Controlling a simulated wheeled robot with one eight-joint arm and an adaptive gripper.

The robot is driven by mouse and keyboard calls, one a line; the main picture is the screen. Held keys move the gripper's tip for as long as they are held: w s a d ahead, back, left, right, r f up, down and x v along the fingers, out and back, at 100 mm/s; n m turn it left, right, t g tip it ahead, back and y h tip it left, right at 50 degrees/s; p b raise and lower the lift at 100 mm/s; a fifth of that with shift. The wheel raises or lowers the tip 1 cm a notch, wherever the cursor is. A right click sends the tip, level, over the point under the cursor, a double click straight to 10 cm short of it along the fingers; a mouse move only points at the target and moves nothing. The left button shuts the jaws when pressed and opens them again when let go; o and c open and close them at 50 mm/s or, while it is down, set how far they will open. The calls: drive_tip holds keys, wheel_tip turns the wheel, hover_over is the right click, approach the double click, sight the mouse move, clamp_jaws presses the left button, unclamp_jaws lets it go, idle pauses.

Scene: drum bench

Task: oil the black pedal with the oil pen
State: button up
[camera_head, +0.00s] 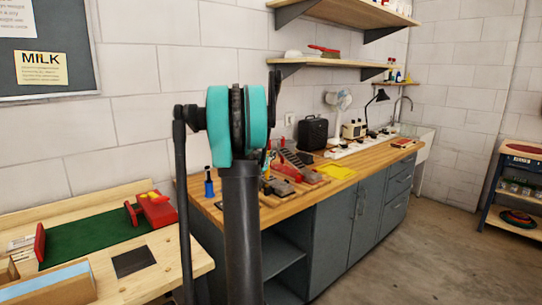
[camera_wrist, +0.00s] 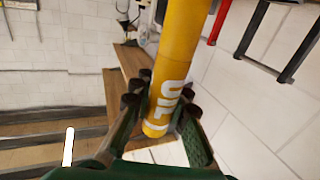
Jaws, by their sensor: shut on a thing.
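In the wrist view, my gripper (camera_wrist: 166,92) is shut on the yellow oil pen (camera_wrist: 180,50), a thick cylinder marked "OIL" in white. One end shows between the fingers; the other runs out of the top of the picture. In the head view, my arm stands in front of the wooden bench, and neither the oil pen nor the gripper fingers can be made out. Dark and red pedal-like pieces lie on the bench: a dark ribbed piece (camera_head: 296,158) at the back and a grey piece (camera_head: 281,188) in front. I cannot tell which is the black pedal.
A blue bottle (camera_head: 209,184) stands at the near end of the wooden bench (camera_head: 310,198). Open floor lies right.

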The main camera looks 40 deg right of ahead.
drive_tip(key=shift+f, duration=0.85)
idle(0.7)
drive_tip(key=shift+r, duration=0.1)
idle(0.8)
